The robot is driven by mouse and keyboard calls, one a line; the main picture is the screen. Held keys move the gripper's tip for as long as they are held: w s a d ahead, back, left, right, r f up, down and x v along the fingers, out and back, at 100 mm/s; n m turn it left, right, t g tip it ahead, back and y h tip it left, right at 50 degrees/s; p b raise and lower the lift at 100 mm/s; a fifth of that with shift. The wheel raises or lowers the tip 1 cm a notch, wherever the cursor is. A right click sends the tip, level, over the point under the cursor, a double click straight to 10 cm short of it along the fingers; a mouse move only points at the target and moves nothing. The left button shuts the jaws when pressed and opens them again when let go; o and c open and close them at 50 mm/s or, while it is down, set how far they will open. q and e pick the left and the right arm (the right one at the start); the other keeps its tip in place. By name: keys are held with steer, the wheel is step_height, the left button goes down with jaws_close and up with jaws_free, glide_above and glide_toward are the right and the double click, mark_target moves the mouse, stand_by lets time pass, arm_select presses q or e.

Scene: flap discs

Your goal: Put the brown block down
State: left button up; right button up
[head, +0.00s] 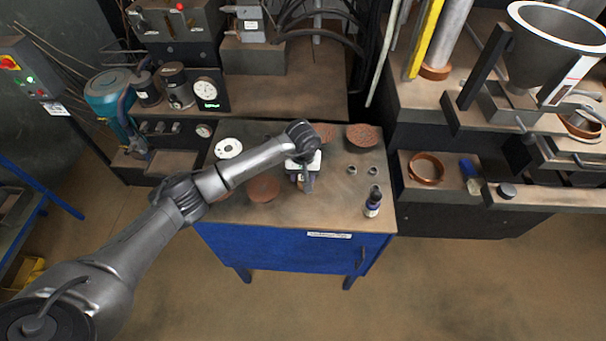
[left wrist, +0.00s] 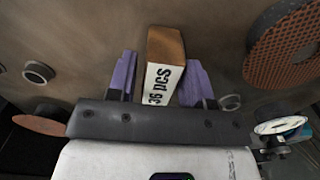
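The brown block (left wrist: 165,45), with a white side lettered "36 PCS", stands between the two purple fingers of my left gripper (left wrist: 160,80) in the left wrist view. A narrow gap shows between the block and the fingers, so the gripper looks open around it. In the head view my left gripper (head: 306,182) is low over the middle of the blue cabinet's brown top (head: 330,210). The block cannot be made out clearly there. Whether it touches the top is hard to tell. My right gripper is not in view.
Brown flap discs (head: 263,188) (head: 363,135) and a white-faced disc (head: 228,148) lie around the gripper. Small metal rings (head: 352,170) and a dark bottle (head: 373,201) stand to the right. The top's front strip is mostly clear.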

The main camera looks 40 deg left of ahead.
arm_select(q)
steer(key=shift+o, duration=0.9)
steer(key=shift+r, duration=0.2)
step_height(320, 180, up, 12)
steer(key=shift+p, duration=0.3)
